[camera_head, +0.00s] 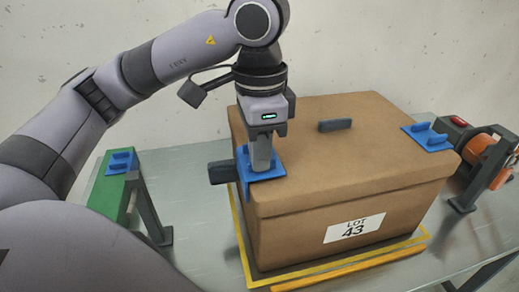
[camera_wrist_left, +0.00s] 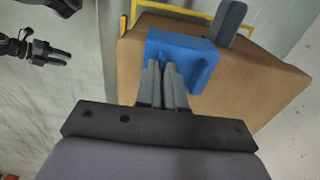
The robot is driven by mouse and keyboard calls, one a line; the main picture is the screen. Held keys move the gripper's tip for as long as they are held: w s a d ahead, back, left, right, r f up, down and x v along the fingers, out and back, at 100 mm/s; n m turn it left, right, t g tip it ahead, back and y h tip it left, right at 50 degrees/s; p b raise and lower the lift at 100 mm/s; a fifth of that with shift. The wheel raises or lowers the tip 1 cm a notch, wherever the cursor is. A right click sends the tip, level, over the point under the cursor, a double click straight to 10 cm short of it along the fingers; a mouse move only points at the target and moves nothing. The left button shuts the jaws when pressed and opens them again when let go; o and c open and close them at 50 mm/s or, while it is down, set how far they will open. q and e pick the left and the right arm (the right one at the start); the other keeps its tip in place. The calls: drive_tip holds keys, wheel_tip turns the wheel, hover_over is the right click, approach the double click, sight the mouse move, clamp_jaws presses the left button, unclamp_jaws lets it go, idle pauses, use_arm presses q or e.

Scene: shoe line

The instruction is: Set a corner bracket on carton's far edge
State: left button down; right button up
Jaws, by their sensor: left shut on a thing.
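The brown carton (camera_head: 350,165), labelled LOT 43, stands on the grey table. My left gripper (camera_head: 262,168) points down at the carton's near left top corner. It is shut on a blue corner bracket (camera_head: 274,165), whose side flange hangs over the carton's left edge. The bracket also shows between the fingers in the left wrist view (camera_wrist_left: 190,55); whether it bears fully on the cardboard I cannot tell. A second blue bracket (camera_head: 425,138) sits on the carton's right top edge. A third (camera_head: 121,162) lies on a green stand. My right gripper (camera_wrist_left: 60,53), empty, shows fingers apart.
An orange tool (camera_head: 485,148) is at the right. Yellow strips (camera_head: 350,270) border the carton's foot. The green stand (camera_head: 112,195) is at left.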

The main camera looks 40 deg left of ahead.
use_arm(q)
drive_tip(key=shift+f+b, duration=0.35)
drive_tip(key=shift+b, duration=0.25)
use_arm(e)
drive_tip(key=shift+f, duration=0.55)
idle(0.4)
use_arm(q)
drive_tip(key=c, duration=0.8)
unclamp_jaws()
wheel_tip(320, 180, up, 2)
drive_tip(key=shift+r+p, duration=0.1)
drive_tip(key=shift+p, duration=0.9)
drive_tip(key=shift+r+p, duration=0.8)
drive_tip(key=shift+r, duration=0.1)
drive_tip(key=shift+r+p, duration=1.35)
drive_tip(key=shift+r, duration=0.15)
use_arm(e)
wheel_tip(320, 180, up, 6)
drive_tip(key=shift+r, duration=0.15)
